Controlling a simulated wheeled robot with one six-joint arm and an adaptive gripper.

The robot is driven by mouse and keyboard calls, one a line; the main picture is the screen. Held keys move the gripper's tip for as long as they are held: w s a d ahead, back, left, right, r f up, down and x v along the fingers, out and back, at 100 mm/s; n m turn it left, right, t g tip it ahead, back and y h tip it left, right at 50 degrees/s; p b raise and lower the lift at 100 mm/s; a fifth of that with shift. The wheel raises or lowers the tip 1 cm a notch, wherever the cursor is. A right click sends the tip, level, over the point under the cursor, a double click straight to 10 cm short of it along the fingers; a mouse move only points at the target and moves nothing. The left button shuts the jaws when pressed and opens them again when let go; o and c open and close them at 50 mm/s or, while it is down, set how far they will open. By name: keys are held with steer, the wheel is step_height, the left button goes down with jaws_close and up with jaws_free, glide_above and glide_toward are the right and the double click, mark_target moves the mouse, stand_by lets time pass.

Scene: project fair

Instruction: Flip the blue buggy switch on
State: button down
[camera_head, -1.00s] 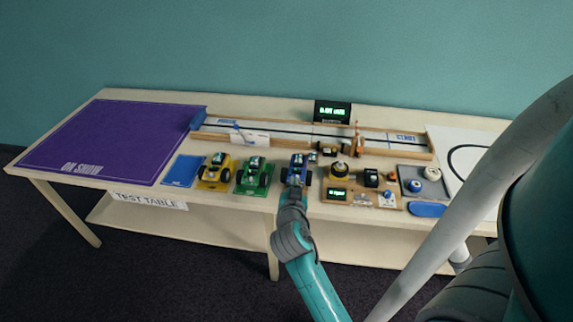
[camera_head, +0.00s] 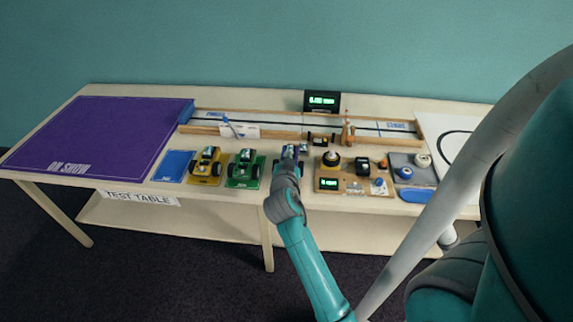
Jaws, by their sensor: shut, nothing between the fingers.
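The blue buggy (camera_head: 297,152) stands on the table in the middle of the front row, to the right of the green buggy (camera_head: 245,168). Only its far part shows, because my arm covers the rest. Its switch cannot be made out. My gripper (camera_head: 287,168) is shut and empty. It is over or right at the near part of the blue buggy; I cannot tell whether it touches it.
A yellow buggy (camera_head: 206,165) stands left of the green one. A wooden board (camera_head: 350,187) with devices is close on the right. The walled track (camera_head: 260,118) lies behind. A purple mat (camera_head: 100,130) fills the table's left end.

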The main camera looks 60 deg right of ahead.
steer(key=x, duration=0.5)
steer(key=f, duration=0.3)
steer(key=shift+w+a+f, duration=0.1)
steer(key=shift+w+a, duration=0.15)
steer(key=shift+a, duration=0.1)
steer(key=shift+f, duration=0.3)
